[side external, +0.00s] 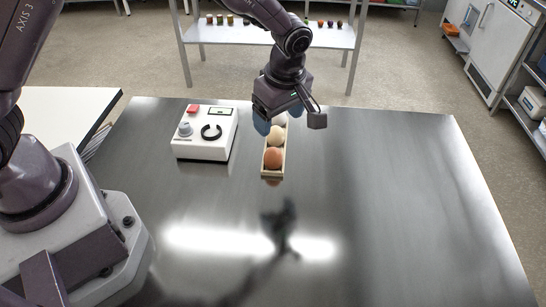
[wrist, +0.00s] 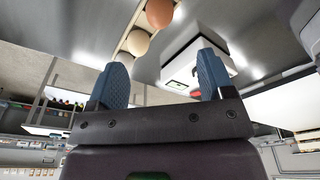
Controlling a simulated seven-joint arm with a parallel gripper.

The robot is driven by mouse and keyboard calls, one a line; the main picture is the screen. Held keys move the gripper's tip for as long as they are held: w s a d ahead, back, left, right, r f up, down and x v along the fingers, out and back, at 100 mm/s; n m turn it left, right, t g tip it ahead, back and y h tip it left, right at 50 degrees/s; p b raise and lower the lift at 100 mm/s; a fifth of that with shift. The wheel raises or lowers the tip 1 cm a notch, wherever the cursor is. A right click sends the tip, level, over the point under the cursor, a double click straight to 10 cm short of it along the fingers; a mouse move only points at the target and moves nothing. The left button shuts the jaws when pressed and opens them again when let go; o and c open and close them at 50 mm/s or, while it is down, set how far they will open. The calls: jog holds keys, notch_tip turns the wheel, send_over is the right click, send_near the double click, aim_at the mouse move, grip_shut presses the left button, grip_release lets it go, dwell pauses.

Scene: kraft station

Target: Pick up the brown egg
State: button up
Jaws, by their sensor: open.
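The brown egg (side external: 273,158) sits at the near end of a narrow wooden tray (side external: 264,171) on the metal table. In the wrist view the brown egg (wrist: 160,12) is at the top edge, partly cut off. A cream egg (side external: 276,136) lies just behind it in the same tray; it also shows in the wrist view (wrist: 138,42). A paler egg (wrist: 124,60) lies at the tray's far end. My gripper (side external: 270,124) is above the far part of the tray, away from the brown egg. Its blue fingers (wrist: 163,78) are apart with nothing between them.
A white control box (side external: 204,149) with a red button and a knob stands left of the tray. The metal table (side external: 400,200) is clear to the right and in front. A shelf (side external: 262,36) with small colourful items stands behind the table.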

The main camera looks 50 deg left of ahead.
aim_at(274, 150)
jog(key=f, duration=0.4)
jog(key=a+f, duration=0.1)
jog(key=f, duration=0.6)
jog(key=shift+a+f, duration=0.3)
jog(key=shift+f, duration=0.05)
jog(key=c, duration=0.8)
